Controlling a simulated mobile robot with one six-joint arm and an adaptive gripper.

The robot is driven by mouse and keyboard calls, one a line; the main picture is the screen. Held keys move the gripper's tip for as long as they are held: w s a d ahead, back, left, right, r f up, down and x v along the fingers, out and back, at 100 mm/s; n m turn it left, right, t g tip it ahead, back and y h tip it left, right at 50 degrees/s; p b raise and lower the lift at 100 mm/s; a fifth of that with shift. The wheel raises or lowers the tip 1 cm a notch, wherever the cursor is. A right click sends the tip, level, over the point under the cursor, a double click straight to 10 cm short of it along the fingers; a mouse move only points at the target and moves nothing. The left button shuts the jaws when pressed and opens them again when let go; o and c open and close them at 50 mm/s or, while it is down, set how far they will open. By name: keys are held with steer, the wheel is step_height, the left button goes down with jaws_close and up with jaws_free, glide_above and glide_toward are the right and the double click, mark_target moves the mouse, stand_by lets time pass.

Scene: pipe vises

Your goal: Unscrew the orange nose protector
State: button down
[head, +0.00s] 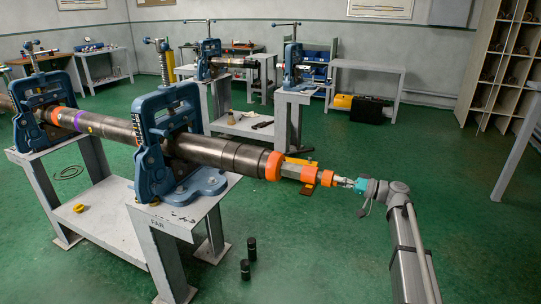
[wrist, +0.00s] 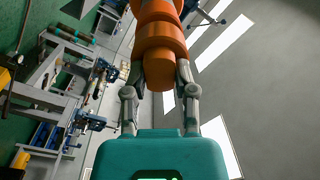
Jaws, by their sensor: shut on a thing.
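The long dark pipe tool (head: 210,150) lies level in the blue vises. Its right end has an orange ring (head: 274,166), a metal section (head: 291,171), and a stepped orange nose protector (head: 327,178) at the tip. My gripper (head: 343,181) comes at the tip from the right, in line with the pipe. In the wrist view, the orange nose protector (wrist: 163,65) fills the space between the fingers of my gripper (wrist: 160,78), which are shut on its rounded end. Whether its threads are engaged is hidden.
A blue vise (head: 168,140) on a grey stand (head: 165,235) grips the pipe near its right end. A second vise bench (head: 245,125) stands behind. The floor to the right is mostly clear.

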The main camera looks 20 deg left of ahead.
steer(key=n, duration=1.4)
steer(key=shift+s+g+h+p, duration=0.15)
steer(key=shift+g+h+p, duration=0.15)
steer(key=shift+g+p, duration=0.1)
steer(key=shift+c, duration=2.4)
jaws_free()
steer(key=shift+d, duration=0.1)
steer(key=shift+d, duration=1.05)
